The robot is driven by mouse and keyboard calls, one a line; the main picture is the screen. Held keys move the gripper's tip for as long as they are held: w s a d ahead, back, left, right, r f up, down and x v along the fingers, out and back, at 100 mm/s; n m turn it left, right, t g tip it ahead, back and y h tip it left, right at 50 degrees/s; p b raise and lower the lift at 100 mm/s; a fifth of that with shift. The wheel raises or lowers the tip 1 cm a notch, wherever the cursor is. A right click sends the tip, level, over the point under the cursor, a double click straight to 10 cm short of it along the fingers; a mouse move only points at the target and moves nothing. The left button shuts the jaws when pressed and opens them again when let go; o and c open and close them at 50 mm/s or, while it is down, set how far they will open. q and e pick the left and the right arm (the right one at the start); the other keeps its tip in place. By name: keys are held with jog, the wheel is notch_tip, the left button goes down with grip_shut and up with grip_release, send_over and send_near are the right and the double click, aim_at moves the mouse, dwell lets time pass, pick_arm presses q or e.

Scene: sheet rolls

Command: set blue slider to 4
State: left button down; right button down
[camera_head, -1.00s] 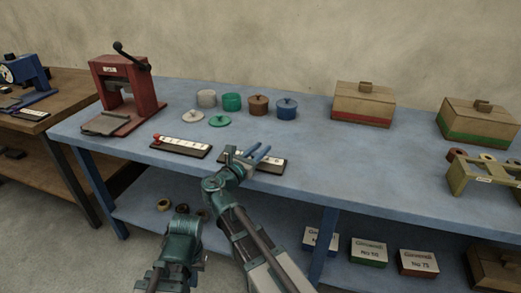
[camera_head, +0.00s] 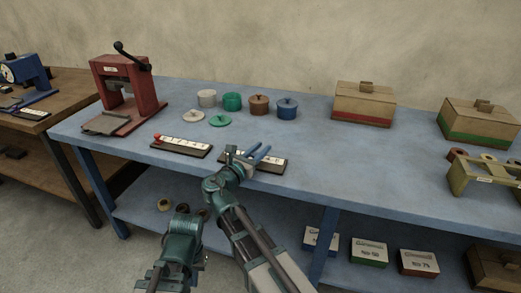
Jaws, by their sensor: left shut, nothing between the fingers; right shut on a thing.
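The slider board (camera_head: 273,164) under my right gripper is a dark strip with a white numbered scale, near the table's front edge. My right gripper (camera_head: 259,153) is over this board, its fingers shut on the blue slider.
A second slider board (camera_head: 185,146) with a red knob (camera_head: 157,138) lies to the left. A red press (camera_head: 127,91) stands at the table's left end. Two boxes (camera_head: 363,103) (camera_head: 478,122) are at the back right.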

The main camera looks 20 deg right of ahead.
aim_at(270, 161)
dwell(0.4)
jog(key=s+d, duration=0.2)
jog(key=shift+d, duration=0.35)
jog(key=shift+w, duration=0.1)
jog(key=c, duration=0.6)
grip_release()
